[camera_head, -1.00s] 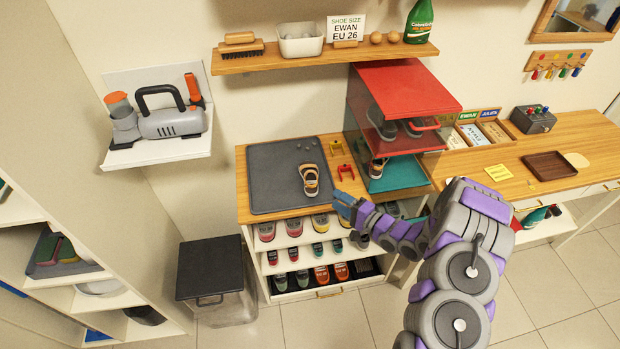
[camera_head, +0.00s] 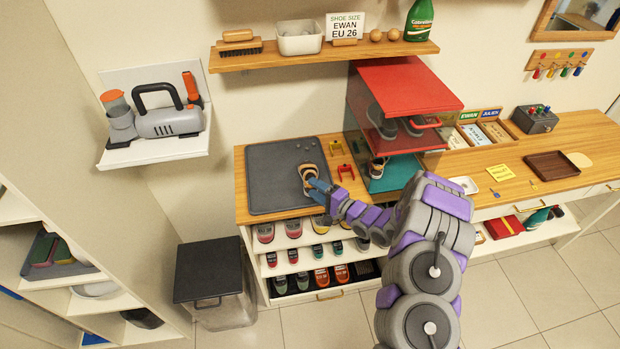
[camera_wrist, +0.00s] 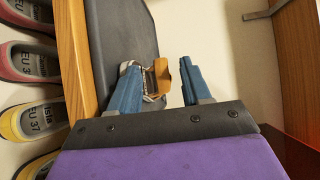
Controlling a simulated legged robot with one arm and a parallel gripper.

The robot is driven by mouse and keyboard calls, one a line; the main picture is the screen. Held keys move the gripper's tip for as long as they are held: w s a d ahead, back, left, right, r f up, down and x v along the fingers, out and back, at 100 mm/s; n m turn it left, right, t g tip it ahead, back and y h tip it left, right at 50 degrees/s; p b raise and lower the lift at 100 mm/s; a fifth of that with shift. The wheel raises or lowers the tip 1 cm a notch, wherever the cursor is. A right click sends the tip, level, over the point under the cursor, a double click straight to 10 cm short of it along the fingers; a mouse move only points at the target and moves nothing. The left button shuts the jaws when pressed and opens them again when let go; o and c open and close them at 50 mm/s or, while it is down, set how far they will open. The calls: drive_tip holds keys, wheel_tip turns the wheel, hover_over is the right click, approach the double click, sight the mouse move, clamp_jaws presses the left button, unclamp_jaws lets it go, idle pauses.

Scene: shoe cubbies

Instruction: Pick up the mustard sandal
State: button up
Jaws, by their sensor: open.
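The mustard sandal (camera_head: 309,172) lies on the dark grey mat (camera_head: 268,178) on top of the wooden cabinet. My gripper (camera_head: 318,185) is over the mat's right edge, at the near end of the sandal. In the wrist view the sandal (camera_wrist: 157,78) shows ahead, close to the left finger, with its mustard part reaching into the gap. The fingers of my gripper (camera_wrist: 158,88) are spread apart with nothing clamped between them. The left finger hides part of the sandal. I cannot tell whether it touches the sandal.
A yellow clip (camera_head: 336,146) and a red clip (camera_head: 345,171) lie right of the mat. The red-topped cubby (camera_head: 405,85) stands close on the right. Shelves of shoes (camera_head: 292,234) sit below the cabinet top. A bin (camera_head: 212,270) stands at the left.

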drive_tip(key=shift+a, duration=0.3)
drive_tip(key=shift+d, duration=0.1)
clamp_jaws()
